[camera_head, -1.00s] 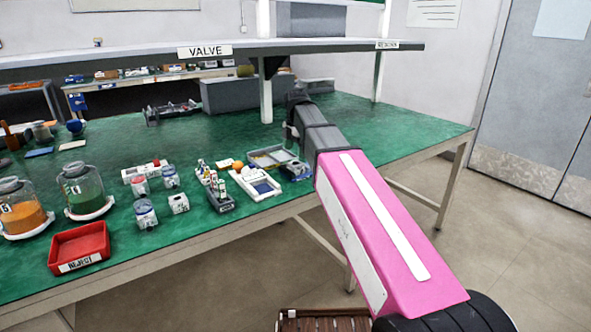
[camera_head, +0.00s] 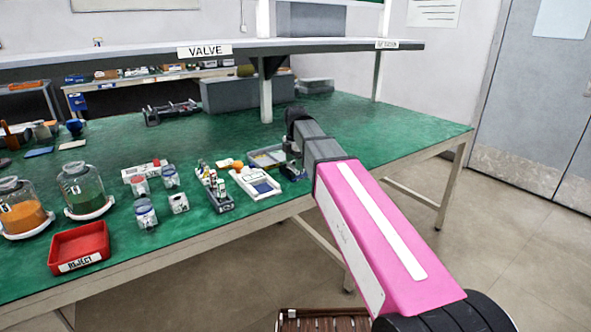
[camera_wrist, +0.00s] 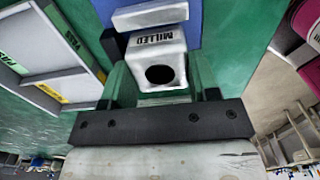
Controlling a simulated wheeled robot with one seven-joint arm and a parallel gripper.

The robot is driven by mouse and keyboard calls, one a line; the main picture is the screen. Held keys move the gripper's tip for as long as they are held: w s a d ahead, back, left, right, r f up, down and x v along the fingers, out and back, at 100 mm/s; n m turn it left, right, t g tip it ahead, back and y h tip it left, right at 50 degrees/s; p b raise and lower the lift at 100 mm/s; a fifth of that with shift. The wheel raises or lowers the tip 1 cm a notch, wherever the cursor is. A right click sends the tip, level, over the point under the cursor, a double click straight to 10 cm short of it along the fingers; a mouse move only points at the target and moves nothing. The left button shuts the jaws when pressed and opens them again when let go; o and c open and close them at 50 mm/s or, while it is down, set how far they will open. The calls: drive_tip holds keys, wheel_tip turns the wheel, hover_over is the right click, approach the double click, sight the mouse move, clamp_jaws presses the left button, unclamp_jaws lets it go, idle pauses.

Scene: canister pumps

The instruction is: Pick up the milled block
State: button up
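The milled block (camera_wrist: 158,66) is a pale grey cube with a dark round hole and the word MILLED on it. In the wrist view it is at the upper middle, between the greenish fingers of my gripper (camera_wrist: 161,85). The fingers stand on both sides of it and look open; I cannot tell whether either touches it. In the head view my gripper is mostly hidden by my arm, low over the table's right part, and I cannot make out the block there.
A grey bar lies close behind the block on a blue surface (camera_wrist: 215,25). A divided tray (camera_wrist: 55,62) is at the left. In the head view, a white tray (camera_head: 243,180), small parts, jars and a red reject bin (camera_head: 58,247) stand left of my arm. A shelf (camera_head: 130,62) spans above.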

drive_tip(key=shift+c, duration=1)
drive_tip(key=shift+r, duration=0.15)
